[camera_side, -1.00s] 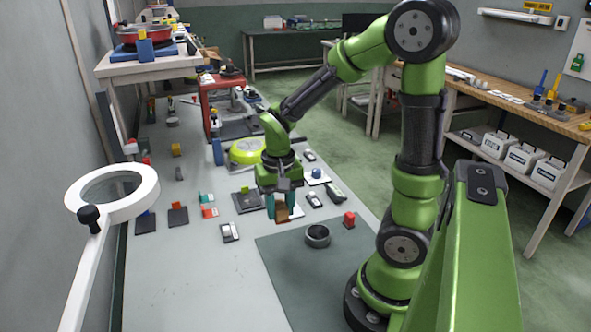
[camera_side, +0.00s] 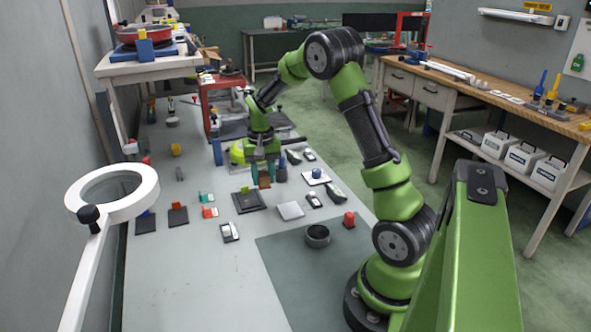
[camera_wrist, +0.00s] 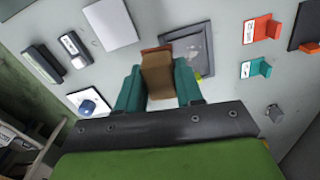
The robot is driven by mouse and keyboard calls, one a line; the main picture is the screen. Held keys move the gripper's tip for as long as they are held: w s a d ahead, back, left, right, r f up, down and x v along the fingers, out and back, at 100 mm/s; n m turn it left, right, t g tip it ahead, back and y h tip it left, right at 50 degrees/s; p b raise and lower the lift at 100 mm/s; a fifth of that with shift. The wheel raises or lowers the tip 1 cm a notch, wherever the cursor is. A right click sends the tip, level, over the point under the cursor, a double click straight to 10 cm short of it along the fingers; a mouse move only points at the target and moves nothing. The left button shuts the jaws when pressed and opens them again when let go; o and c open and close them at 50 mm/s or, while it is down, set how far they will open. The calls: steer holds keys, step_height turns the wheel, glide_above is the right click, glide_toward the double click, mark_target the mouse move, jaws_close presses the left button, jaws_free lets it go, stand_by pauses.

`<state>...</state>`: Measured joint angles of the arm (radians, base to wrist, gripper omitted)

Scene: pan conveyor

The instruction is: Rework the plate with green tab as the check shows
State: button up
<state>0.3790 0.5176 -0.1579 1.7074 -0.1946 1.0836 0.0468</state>
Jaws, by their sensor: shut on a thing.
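The plate with green tab (camera_side: 249,203) is a dark square plate lying flat on the table, with its small yellow-green tab at the back edge. It also shows in the wrist view (camera_wrist: 199,44), partly covered by what I hold. My gripper (camera_side: 263,177) has teal fingers and is shut on a brown block (camera_wrist: 157,76) with a reddish end. It is behind the plate in the side view, and the block looks raised above the table. A plain pale plate (camera_side: 290,211) lies right of the dark plate and also shows in the wrist view (camera_wrist: 110,23).
An orange piece (camera_side: 209,212) and a teal piece (camera_side: 206,198) lie to the left. A white plate with a blue knob (camera_side: 315,178) lies right of my gripper. A dark cup (camera_side: 317,235) and a red-topped piece (camera_side: 349,220) stand in front.

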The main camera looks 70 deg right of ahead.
steer(key=shift+w+d+r, duration=0.2)
steer(key=shift+w+d, duration=0.1)
steer(key=shift+w, duration=0.3)
steer(key=shift+w+d+r, duration=0.2)
steer(key=shift+w+d, duration=0.05)
steer(key=shift+w, duration=0.35)
steer(key=shift+w+n, duration=0.15)
steer(key=shift+n, duration=0.35)
glide_above(259, 201)
steer(key=shift+f, duration=2.9)
steer(key=shift+w+a+f, duration=0.15)
steer(key=shift+f, duration=0.35)
steer(key=shift+w+a+f, duration=0.1)
steer(key=shift+f, duration=0.35)
steer(key=shift+c, duration=0.3)
steer(key=shift+w+a, duration=1.85)
steer(key=shift+a, duration=0.05)
steer(key=shift+s+d, duration=2.15)
steer(key=shift+w+r, duration=0.1)
steer(key=shift+r, duration=4.05)
